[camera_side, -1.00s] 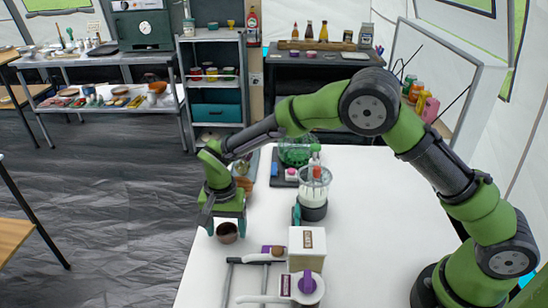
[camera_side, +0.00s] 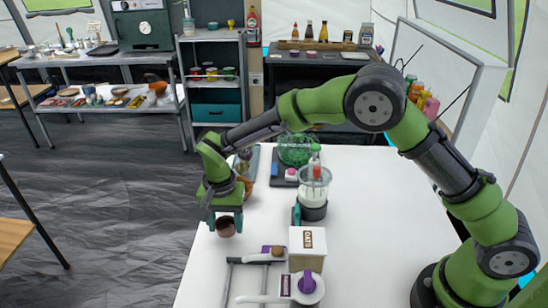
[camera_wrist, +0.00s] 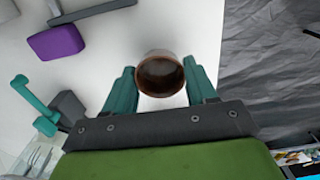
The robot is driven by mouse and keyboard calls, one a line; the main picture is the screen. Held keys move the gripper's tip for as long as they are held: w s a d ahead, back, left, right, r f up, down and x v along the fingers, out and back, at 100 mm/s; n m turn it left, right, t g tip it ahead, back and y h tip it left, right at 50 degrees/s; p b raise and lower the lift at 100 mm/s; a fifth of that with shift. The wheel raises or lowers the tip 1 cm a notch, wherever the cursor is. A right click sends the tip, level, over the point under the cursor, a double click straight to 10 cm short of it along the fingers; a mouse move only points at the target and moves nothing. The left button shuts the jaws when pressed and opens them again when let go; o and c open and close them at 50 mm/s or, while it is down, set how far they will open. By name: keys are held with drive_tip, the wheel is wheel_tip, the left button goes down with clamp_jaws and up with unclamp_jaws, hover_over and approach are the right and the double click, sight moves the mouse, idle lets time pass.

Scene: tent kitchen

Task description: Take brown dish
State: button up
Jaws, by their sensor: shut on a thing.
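The brown dish (camera_side: 226,227) is a small round cup shape at the left edge of the white table. My gripper (camera_side: 225,221) points down over it, shut on it, with one teal finger on each side. In the wrist view the dish (camera_wrist: 160,75) sits between the two teal fingers (camera_wrist: 160,68), its dark open mouth showing. Whether its base touches the table or hangs slightly above cannot be told.
A purple block (camera_wrist: 56,42) and grey bars lie near the dish. A white box (camera_side: 307,248), a white-handled pan with purple (camera_side: 305,286) and a blender (camera_side: 313,190) stand to the right. The table's right side is clear; its left edge is close by.

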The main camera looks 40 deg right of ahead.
drive_tip(key=shift+r, duration=3.4)
